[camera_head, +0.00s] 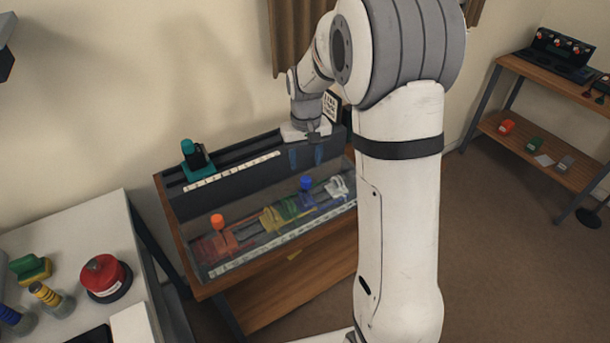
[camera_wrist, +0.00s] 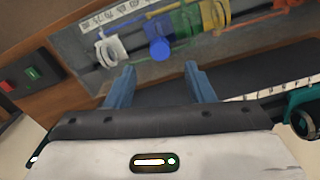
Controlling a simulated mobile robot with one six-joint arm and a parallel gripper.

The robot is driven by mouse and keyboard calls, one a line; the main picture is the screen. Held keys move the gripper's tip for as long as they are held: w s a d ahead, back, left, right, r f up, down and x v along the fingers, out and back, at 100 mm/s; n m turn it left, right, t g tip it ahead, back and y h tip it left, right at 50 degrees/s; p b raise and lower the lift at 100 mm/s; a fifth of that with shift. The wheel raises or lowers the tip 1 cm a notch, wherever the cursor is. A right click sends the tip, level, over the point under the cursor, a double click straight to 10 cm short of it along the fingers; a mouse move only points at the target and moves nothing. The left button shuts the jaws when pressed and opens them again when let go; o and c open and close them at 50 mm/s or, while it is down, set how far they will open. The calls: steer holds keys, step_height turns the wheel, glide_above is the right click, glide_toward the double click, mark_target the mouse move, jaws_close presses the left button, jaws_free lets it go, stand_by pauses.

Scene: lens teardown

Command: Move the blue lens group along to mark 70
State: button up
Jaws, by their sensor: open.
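The blue lens group (camera_head: 306,184) stands on the rail of the bench, right of the green group, its round blue knob upright. In the wrist view the blue lens group (camera_wrist: 159,49) sits between the white group and the green group, just beyond my fingertips. My gripper (camera_head: 306,156) is over the back of the bench, its two blue fingers pointing down; in the wrist view my gripper (camera_wrist: 161,72) is open, with nothing between the fingers.
Green (camera_head: 286,208), yellow (camera_head: 271,220), orange (camera_head: 217,221) and white (camera_head: 337,187) groups share the rail. A clear panel seems to cover the bench front. A teal-and-black device (camera_head: 196,160) stands at back left. Red and green buttons (camera_wrist: 32,73) show at the wrist view's left.

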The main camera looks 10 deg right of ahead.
mark_target(306, 179)
step_height(306, 179, down, 7)
steer(key=shift+f+p, duration=0.2)
steer(key=shift+p, duration=0.15)
jaws_close()
stand_by(0.5)
